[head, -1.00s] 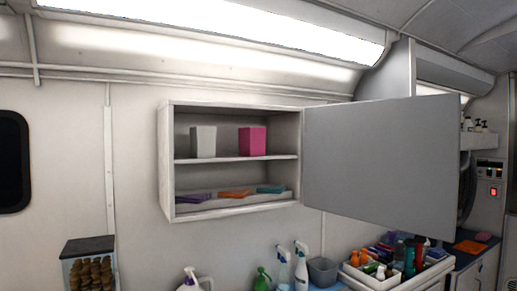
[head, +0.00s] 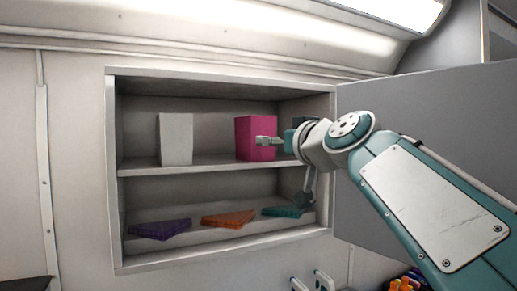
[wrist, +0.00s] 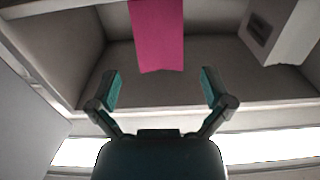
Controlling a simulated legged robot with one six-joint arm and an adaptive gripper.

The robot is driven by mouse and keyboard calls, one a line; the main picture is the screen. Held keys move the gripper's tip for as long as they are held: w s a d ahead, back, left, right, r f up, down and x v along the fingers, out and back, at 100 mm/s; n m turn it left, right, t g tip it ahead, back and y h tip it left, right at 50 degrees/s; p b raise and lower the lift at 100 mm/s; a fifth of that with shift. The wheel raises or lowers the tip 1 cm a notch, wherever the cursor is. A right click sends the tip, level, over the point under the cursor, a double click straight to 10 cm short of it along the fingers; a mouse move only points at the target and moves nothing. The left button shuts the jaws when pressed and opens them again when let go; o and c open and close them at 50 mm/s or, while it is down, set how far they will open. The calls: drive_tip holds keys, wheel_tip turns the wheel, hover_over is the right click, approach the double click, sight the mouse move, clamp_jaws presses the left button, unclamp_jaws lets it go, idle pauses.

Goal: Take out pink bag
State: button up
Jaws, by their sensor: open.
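The pink bag (head: 254,133) stands upright on the upper shelf of the open wall cabinet, right of the middle. It also shows in the wrist view (wrist: 157,35), between and beyond my fingers. My gripper (wrist: 160,90) is open and empty in the wrist view, its fingers spread to either side of the bag's line. In the head view my gripper (head: 268,141) is in front of the bag's right part and hides some of it. I cannot tell whether a finger touches it.
A white box (head: 176,138) stands left of the bag on the same shelf. Purple (head: 160,229), orange (head: 229,217) and teal (head: 283,211) flat items lie on the lower shelf. The grey cabinet door (head: 430,110) stands open at right, behind my arm.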

sight(254, 138)
drive_tip(key=x, duration=1)
drive_tip(key=shift+w, duration=0.25)
drive_tip(key=c, duration=0.9)
